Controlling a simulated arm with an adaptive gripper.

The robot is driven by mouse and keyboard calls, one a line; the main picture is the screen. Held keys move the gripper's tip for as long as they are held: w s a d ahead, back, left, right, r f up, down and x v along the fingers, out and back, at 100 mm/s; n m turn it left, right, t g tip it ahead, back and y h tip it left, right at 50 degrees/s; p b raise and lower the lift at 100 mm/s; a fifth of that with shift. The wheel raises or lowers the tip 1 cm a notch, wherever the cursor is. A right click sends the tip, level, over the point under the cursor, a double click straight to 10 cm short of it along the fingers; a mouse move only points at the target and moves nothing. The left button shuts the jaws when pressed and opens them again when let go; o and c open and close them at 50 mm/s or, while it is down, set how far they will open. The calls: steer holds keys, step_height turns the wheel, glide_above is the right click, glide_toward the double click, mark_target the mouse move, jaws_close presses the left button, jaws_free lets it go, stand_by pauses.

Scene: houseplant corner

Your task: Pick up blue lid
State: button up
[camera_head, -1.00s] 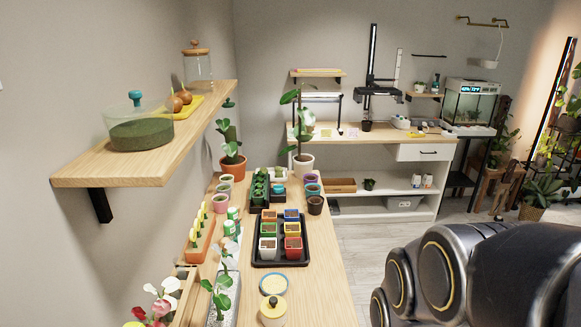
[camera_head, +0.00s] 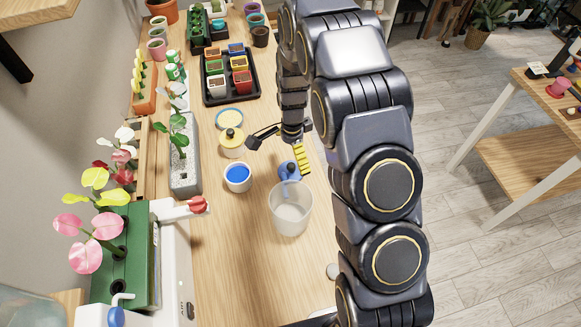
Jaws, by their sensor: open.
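A round blue piece with a knob-like top (camera_head: 288,170) lies on the wooden table just below my gripper; it looks like the blue lid, though the clear container in front partly overlaps it. My gripper (camera_head: 277,152) is open, with its dark finger to the left and its yellow-padded finger at the right, above and beside the blue piece. I cannot tell whether it touches it. A white cup with a blue top or filling (camera_head: 238,174) stands to the left. A flat, blue-rimmed, pale round piece (camera_head: 230,119) lies farther back.
A clear tall container (camera_head: 290,213) stands close in front of the blue piece. A black tray (camera_head: 207,96) of colored pots stands behind. A long grey planter (camera_head: 185,165) runs along the left.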

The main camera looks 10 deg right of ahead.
mark_target(291, 165)
step_height(291, 165, down, 8)
steer(key=shift+w+r, duration=0.1)
steer(key=shift+w, duration=0.05)
stand_by(0.3)
steer(key=shift+c, duration=0.4)
steer(key=c, duration=0.9)
